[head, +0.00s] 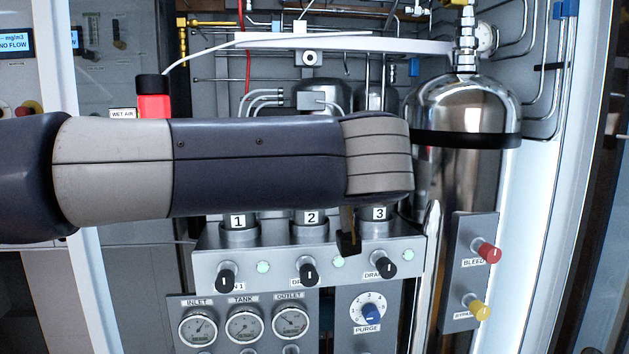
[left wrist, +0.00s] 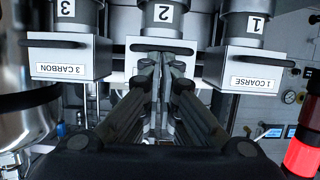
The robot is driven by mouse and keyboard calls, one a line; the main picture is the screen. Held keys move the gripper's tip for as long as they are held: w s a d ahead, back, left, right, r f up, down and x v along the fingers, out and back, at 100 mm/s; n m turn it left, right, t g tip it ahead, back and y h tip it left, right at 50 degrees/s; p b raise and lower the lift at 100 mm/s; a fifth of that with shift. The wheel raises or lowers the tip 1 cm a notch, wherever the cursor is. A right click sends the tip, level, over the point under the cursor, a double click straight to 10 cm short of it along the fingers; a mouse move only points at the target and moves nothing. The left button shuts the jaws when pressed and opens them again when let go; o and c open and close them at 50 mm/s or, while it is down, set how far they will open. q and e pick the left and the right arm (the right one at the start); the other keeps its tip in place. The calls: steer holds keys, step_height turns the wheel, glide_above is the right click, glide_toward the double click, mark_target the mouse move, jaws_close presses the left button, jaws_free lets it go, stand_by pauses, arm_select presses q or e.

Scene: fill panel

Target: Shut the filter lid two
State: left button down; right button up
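Filter lid two (left wrist: 188,60) is a pale block with a dark bar handle, in the middle of the left wrist view, which looks upside down. The label of filter two (head: 312,218) shows just under my forearm in the head view; its lid is hidden there. My left gripper (left wrist: 161,62) has its fingers converging to nearly meeting tips in front of lid two, just below its handle; contact is unclear. They cover much of the lid's face, so how far it stands open cannot be told. A dark fingertip (head: 347,243) shows below my arm. My right gripper is out of view.
Beside lid two are the 3 CARBON lid (left wrist: 68,65) and the 1 COARSE lid (left wrist: 245,68). Below the filters is a drain panel (head: 345,260) with black knobs. A steel tank (head: 465,180) stands to the right. A red and black part (head: 153,105) rises behind my forearm.

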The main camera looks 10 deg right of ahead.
arm_select(q)
steer(key=shift+s+d+f, duration=0.15)
steer(key=shift+s+f, duration=0.05)
steer(key=shift+f, duration=0.4)
steer(key=shift+s+d+f, duration=0.1)
steer(key=shift+s+f, duration=0.05)
steer(key=shift+f, duration=0.4)
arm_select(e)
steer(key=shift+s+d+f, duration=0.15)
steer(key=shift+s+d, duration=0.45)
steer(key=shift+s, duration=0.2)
arm_select(q)
steer(key=shift+w+r, duration=0.1)
steer(key=shift+w, duration=0.05)
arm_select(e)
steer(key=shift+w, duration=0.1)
